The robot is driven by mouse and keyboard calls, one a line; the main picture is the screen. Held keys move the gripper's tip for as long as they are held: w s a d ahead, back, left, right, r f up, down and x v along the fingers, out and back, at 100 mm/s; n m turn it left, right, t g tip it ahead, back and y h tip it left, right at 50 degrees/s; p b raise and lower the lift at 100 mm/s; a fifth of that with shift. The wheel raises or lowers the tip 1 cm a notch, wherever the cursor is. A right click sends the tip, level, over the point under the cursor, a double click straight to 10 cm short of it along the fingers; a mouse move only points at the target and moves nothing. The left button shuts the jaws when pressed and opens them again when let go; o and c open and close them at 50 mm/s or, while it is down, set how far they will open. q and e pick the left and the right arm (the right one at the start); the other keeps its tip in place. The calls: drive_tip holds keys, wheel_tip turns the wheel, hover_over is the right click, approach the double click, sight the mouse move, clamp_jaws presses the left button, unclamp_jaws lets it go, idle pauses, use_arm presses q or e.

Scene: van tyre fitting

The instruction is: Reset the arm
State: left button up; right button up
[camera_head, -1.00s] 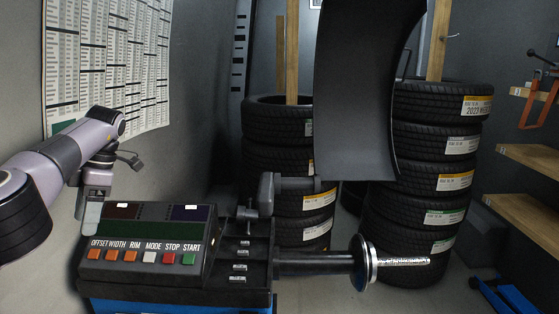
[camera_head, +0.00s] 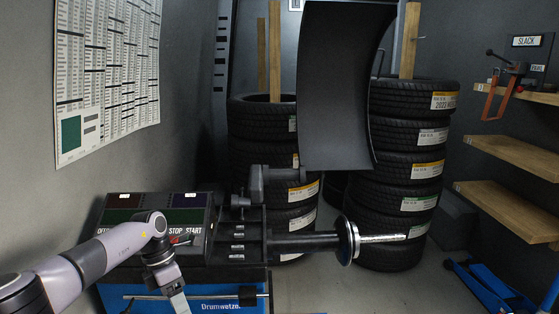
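My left arm comes in from the lower left, and its gripper (camera_head: 178,300) hangs down in front of the wheel balancer (camera_head: 240,280). Whether its fingers are open or shut cannot be made out. The balancer's shaft (camera_head: 385,239) points right and is bare. Its curved black hood (camera_head: 340,85) is raised above it. My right gripper is not in view.
Two tyre stacks stand behind the balancer, a left one (camera_head: 262,125) and a right one (camera_head: 405,165). Wooden shelves (camera_head: 515,153) line the right wall. A blue jack-like item (camera_head: 490,290) lies on the floor at lower right. A chart (camera_head: 108,75) hangs on the left wall.

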use_arm(q)
drive_tip(key=s+d+f+n+h, duration=0.1)
drive_tip(key=s+d+f+h, duration=0.25)
drive_tip(key=d, duration=0.45)
drive_tip(key=s+d+f+n+h, duration=0.1)
drive_tip(key=s+d+f+h, duration=0.2)
drive_tip(key=d, duration=0.5)
drive_tip(key=s+d+r+n+t+h, duration=0.1)
drive_tip(key=s+d+n+t+h, duration=0.15)
drive_tip(key=d+n+t, duration=0.35)
drive_tip(key=s+d+r+n+t+h, duration=0.1)
drive_tip(key=s+d+n+t+h, duration=0.15)
drive_tip(key=d+n+h, duration=0.4)
drive_tip(key=s+a+f+n+t+y, duration=0.1)
drive_tip(key=s+a+f+n+y, duration=0.2)
drive_tip(key=s+a+n+y, duration=0.2)
drive_tip(key=s+a+f+n+t+y, duration=0.1)
drive_tip(key=s+a+f+n+y, duration=0.2)
drive_tip(key=a+n, duration=0.7)
drive_tip(key=s+a+f+n+t+y, duration=0.2)
drive_tip(key=s+a+n+y, duration=0.6)
drive_tip(key=n, duration=0.6)
drive_tip(key=shift+a+f, duration=0.35)
drive_tip(key=shift+f, duration=0.4)
